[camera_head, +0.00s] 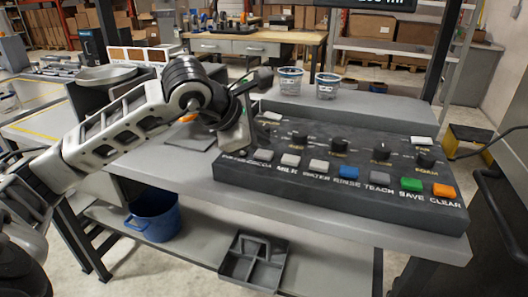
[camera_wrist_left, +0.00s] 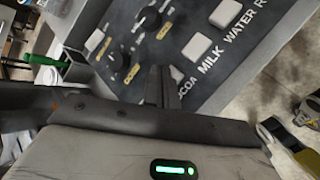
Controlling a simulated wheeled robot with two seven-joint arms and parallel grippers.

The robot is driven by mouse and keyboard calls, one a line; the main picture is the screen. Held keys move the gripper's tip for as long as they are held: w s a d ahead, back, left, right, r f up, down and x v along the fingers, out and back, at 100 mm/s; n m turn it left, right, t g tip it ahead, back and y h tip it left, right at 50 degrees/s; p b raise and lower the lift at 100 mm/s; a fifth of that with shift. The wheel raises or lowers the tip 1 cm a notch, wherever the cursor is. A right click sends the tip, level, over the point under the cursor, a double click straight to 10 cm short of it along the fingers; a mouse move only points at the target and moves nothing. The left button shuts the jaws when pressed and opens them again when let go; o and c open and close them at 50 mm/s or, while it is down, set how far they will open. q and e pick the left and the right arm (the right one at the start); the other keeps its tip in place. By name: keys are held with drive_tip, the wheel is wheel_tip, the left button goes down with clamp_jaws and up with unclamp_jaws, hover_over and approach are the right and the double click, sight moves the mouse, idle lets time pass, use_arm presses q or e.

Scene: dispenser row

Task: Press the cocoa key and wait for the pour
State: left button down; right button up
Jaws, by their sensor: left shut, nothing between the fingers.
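The dark key panel (camera_head: 330,175) lies on the grey counter with a row of labelled keys. The pale cocoa key (camera_head: 264,155) shows in the head view just right of my left gripper (camera_head: 240,150). That gripper is shut and empty, pointing down at the panel's left end. The milk key (camera_wrist_left: 196,46) is uncovered. My right gripper is not in view.
Two cups (camera_head: 290,80) (camera_head: 327,85) stand on the counter behind the panel. Several knobs (camera_head: 382,150) stick up behind the keys. A blue bucket (camera_head: 153,215) and a grey divided tray (camera_head: 252,262) are below the counter. The counter front edge is clear.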

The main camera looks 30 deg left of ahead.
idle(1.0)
use_arm(q)
drive_tip(key=shift+f+b, duration=0.45)
drive_tip(key=shift+b, duration=0.2)
drive_tip(key=shift+f, duration=0.15)
